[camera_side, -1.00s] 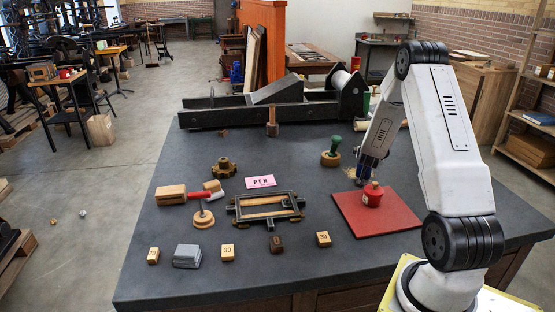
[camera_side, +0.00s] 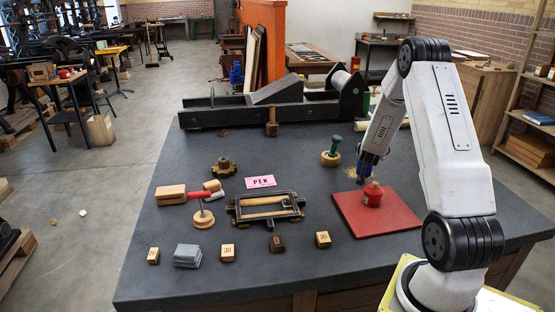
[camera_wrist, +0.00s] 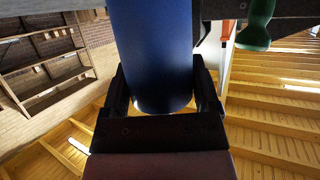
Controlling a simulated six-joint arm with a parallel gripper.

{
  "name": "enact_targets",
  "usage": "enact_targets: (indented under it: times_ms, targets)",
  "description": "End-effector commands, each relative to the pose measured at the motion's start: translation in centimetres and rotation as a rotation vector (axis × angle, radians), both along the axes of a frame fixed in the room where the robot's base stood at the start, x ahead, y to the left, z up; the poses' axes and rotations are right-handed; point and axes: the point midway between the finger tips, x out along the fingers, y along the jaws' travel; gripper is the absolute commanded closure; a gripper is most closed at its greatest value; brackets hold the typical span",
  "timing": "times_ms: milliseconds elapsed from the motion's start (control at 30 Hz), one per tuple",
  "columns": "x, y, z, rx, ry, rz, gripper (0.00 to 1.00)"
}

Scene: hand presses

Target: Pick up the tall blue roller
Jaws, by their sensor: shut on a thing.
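The tall blue roller (camera_wrist: 152,55) fills the top middle of the wrist view, between the two dark jaws of my gripper (camera_wrist: 161,98). My gripper is shut on it. In the side view my gripper (camera_side: 368,160) is small and at the right, just behind the red pot, with the blue roller (camera_side: 363,170) showing at its jaws. The roller looks a little above the dark bench top, but its lower end is hard to make out there.
A red pot (camera_side: 373,195) stands on a red board (camera_side: 400,217) close in front. A green-handled stamp (camera_side: 333,152) stands to the left. A long dark press (camera_side: 240,114) lies behind. Wooden blocks, a roller frame (camera_side: 238,210) and a pink PEN card (camera_side: 261,181) lie left.

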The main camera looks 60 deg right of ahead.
Motion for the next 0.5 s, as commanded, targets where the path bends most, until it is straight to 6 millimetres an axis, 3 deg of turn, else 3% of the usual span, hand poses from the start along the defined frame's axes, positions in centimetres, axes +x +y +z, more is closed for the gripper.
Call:
enact_targets:
  times_ms: [200,500]
  targets:
    - [0.0,-0.1,2.5,-0.006,-0.004,-0.002,1.0]
    - [-1.7,1.9,5.5,-0.006,-0.004,-0.002,1.0]
